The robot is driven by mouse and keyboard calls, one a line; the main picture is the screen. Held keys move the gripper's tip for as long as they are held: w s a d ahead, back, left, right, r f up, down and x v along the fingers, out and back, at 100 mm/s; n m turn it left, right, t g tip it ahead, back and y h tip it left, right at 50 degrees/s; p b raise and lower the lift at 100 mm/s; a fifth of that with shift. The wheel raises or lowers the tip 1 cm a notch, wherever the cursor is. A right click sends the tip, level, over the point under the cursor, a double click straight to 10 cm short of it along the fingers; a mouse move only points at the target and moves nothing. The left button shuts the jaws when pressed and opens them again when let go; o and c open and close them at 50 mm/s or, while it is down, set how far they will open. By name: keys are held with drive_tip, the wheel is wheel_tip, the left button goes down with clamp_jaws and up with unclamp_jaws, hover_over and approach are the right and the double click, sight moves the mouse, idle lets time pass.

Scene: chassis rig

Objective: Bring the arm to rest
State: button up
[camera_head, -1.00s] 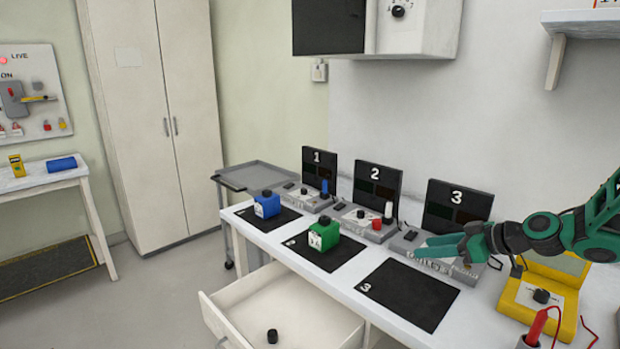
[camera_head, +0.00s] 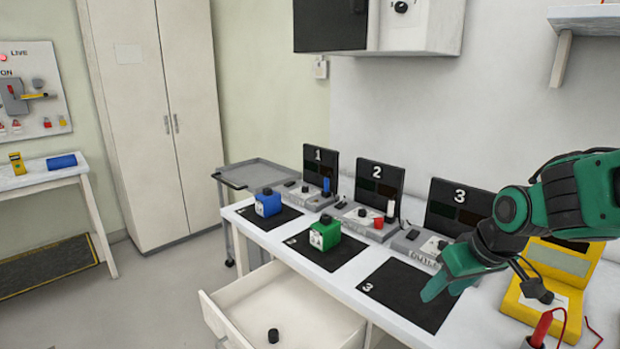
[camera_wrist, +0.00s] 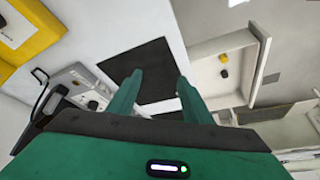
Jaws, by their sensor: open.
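My gripper (camera_head: 445,284) is open and empty, in the air over the black mat marked 3 (camera_head: 403,297) at the right of the white bench. In the wrist view its two green fingers (camera_wrist: 158,90) are spread apart with nothing between them, and the mat (camera_wrist: 155,62) lies below them. My green and black arm comes in from the right edge in the head view.
A blue box (camera_head: 267,203) and a green box (camera_head: 324,233) stand on mats 1 and 2. Stations with black panels line the back. A yellow device (camera_head: 550,282) stands close under my arm. An open drawer (camera_head: 290,310) juts out in front, holding a black knob (camera_head: 273,335).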

drive_tip(key=s+d+m+g, duration=0.2)
drive_tip(key=s+d+m, duration=0.2)
drive_tip(key=s, duration=0.7)
drive_tip(key=s+d+m+g+h, duration=0.1)
drive_tip(key=s+d+m+g, duration=0.1)
drive_tip(key=s+d+m, duration=0.3)
drive_tip(key=s+d, duration=0.4)
drive_tip(key=s, duration=0.2)
drive_tip(key=shift+d+f+g, duration=0.15)
drive_tip(key=shift+f+g, duration=0.05)
drive_tip(key=shift+g, duration=0.2)
drive_tip(key=shift+w+f+h, duration=0.25)
drive_tip(key=shift+w+h, duration=0.05)
drive_tip(key=shift+w, duration=0.35)
